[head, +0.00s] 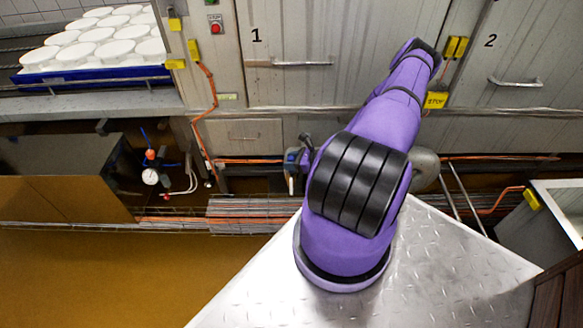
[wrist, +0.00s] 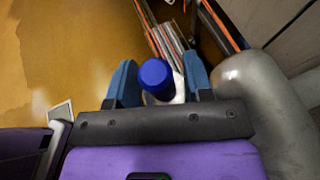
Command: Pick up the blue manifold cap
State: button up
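The blue manifold cap (wrist: 156,73) is a round blue cap on a white piece in the wrist view. It sits between the two blue fingers of my gripper (wrist: 160,78). The fingers stand apart, with a visible gap between the cap and the right finger. The left finger is very close to the cap, and I cannot tell if they touch. In the head view, part of my gripper (head: 296,165) shows beside my purple arm, and I cannot make out the cap there.
A thick grey pipe (wrist: 262,100) runs close to the right of my gripper. Grey and orange pipes (head: 250,210) run along the wall base. A gauge (head: 150,176) with red and blue fittings stands left. White moulds (head: 75,53) fill a shelf. The brown floor (head: 90,275) is clear.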

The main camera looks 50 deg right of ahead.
grip_shut()
jog(key=shift+r, duration=0.1)
